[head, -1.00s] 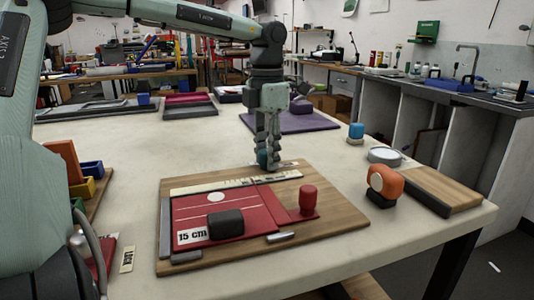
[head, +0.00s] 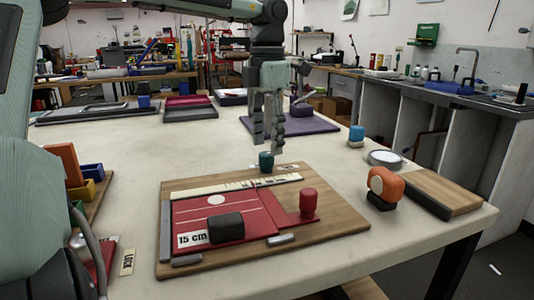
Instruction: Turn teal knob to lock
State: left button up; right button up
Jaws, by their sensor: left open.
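The teal knob (head: 266,162) stands upright at the back edge of the wooden board (head: 340,222), behind a cream ruler strip. A small label lies beside its base on the right; its text is too small to read. My left gripper (head: 267,146) points down just above the knob, with its fingers apart and nothing between them. A strip marked LOCK (head: 127,262) lies at the table's left front. My right gripper is not in view.
On the board are a red plate (head: 187,217) with a black block (head: 226,227) and a red knob (head: 308,202). An orange tape dispenser (head: 385,188) and a wooden plank (head: 432,188) are at right. Colored bins (head: 91,172) stand at left. The table's middle is clear.

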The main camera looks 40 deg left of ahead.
aim_at(267, 154)
pick_arm(q)
notch_tip(267, 154, up, 8)
jog(key=shift+f, duration=0.15)
jog(key=shift+f, duration=0.1)
dwell(0.5)
